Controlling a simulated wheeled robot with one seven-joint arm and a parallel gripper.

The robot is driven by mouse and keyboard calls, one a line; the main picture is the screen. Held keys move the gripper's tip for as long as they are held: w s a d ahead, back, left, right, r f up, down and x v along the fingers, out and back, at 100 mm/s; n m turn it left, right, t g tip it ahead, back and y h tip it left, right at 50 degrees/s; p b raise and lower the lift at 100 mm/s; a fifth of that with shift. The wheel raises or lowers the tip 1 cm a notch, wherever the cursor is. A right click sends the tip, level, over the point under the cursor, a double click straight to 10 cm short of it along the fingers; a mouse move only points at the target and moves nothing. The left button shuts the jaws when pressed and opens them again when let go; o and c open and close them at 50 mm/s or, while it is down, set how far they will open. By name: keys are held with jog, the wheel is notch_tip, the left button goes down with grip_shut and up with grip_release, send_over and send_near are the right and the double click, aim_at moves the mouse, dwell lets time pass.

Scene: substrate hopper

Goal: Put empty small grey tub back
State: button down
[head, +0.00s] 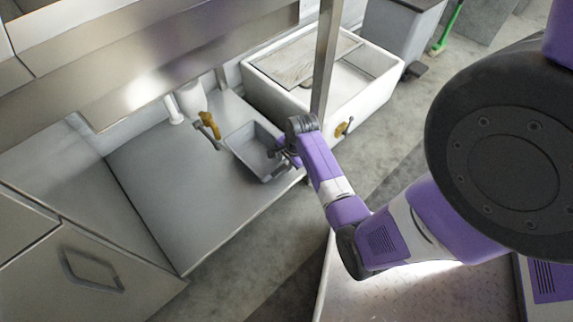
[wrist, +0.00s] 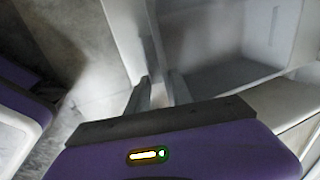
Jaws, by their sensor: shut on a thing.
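The small grey tub (head: 243,136) is over the right end of the steel counter, close to its front edge. It looks empty and open at the top. I cannot tell whether it touches the counter or hangs just above it. My gripper (head: 284,158) is shut on the tub's right wall. In the wrist view, my gripper's fingers (wrist: 158,92) pinch a thin wall, and the tub's grey inside (wrist: 215,75) opens to the right of them. The tub's far underside is hidden.
The steel counter (head: 165,190) is mostly bare to the left. A steel post (head: 325,60) rises close to my gripper. A white basin (head: 365,95) with a board lies behind it.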

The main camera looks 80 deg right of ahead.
jog(key=shift+r, duration=0.1)
jog(key=c, duration=1.1)
grip_release()
